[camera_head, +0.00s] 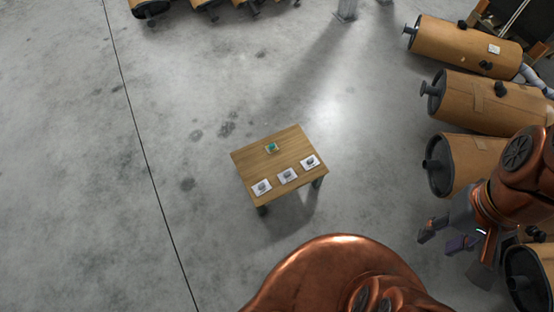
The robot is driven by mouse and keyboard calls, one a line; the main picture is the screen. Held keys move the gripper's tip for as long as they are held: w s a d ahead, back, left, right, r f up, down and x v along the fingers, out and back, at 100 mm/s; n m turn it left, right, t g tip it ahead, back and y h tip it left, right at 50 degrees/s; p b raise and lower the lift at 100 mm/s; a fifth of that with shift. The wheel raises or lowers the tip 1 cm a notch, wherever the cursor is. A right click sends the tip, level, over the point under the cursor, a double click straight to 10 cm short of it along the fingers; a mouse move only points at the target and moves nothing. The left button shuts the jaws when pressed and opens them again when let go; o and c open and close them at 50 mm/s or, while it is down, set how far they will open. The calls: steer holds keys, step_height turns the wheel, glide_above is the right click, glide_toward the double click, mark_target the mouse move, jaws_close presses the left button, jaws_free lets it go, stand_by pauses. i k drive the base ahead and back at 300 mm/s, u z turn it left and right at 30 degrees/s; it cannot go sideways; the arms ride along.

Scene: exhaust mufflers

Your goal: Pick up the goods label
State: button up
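Three white labels with grey markings lie in a row along the near side of a small wooden table (250,160): a left label (262,187), a middle label (288,176) and a right label (310,162). I cannot tell which one is the goods label, and their print is too small to read. My gripper (441,240) is at the right, well apart from the table. Its two fingers look spread with nothing between them.
A small teal item (271,148) lies farther back on the table. Brown wrapped mufflers, such as the upper one (455,44), line the right side, close to my arm. More mufflers (150,8) stand at the top. The grey floor (70,190) around the table is clear.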

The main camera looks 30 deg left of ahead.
mark_target(310, 162)
steer(key=u, duration=0.95)
steer(key=k, duration=1.3)
steer(key=u, duration=0.75)
steer(key=i, duration=0.75)
steer(key=u, duration=0.6)
steer(key=i, duration=0.85)
steer(key=z, duration=0.7)
steer(key=i, duration=0.45)
steer(key=z, duration=0.35)
